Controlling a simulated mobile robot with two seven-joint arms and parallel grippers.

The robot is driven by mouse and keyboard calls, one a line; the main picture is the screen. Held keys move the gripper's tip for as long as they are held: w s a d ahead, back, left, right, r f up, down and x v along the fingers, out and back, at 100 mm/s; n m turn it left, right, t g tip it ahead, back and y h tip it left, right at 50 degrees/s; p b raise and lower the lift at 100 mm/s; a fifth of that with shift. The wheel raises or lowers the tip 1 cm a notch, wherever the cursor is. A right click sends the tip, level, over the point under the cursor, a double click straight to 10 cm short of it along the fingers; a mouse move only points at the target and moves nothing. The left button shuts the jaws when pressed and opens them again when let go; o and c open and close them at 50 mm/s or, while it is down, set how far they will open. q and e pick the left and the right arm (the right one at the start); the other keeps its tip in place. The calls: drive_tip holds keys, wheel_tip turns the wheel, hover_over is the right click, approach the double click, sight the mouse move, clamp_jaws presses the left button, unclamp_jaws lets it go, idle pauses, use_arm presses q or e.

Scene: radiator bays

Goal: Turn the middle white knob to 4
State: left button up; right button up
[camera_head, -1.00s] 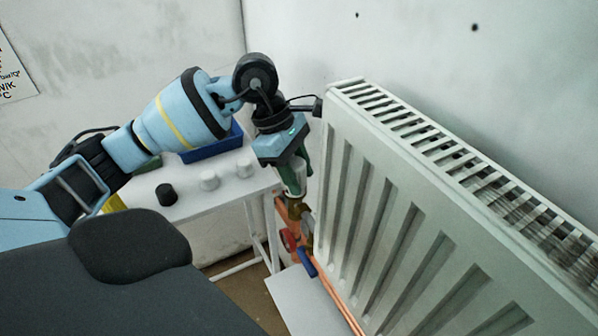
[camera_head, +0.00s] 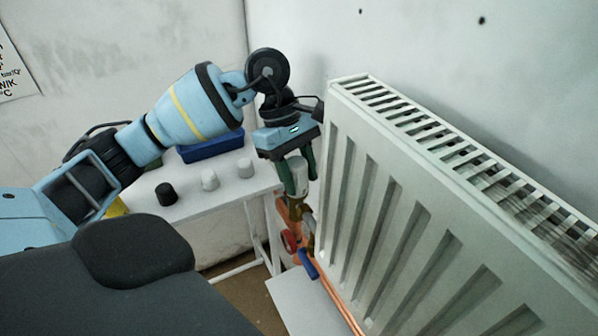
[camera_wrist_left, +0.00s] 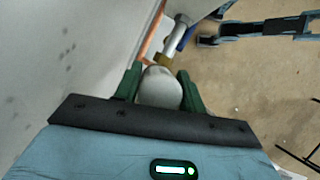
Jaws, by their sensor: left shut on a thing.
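The white knob (camera_head: 298,175) sits on the brass valve at the radiator's near left end. My left gripper (camera_head: 299,176) comes down on it from above, with green fingers on both sides. In the left wrist view the knob (camera_wrist_left: 160,88) lies between the two green fingers (camera_wrist_left: 160,90), which are shut on it. Its number marks cannot be read in either view.
The white radiator (camera_head: 400,210) stands against the wall on the right. A white table (camera_head: 205,205) on the left holds a black knob (camera_head: 166,193), two white knobs (camera_head: 210,180) and a blue bin (camera_head: 212,147).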

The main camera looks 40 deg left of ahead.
sight(295, 160)
use_arm(q)
drive_tip(key=o, duration=1)
drive_tip(key=shift+v, duration=3.95)
drive_tip(key=shift+d, duration=0.1)
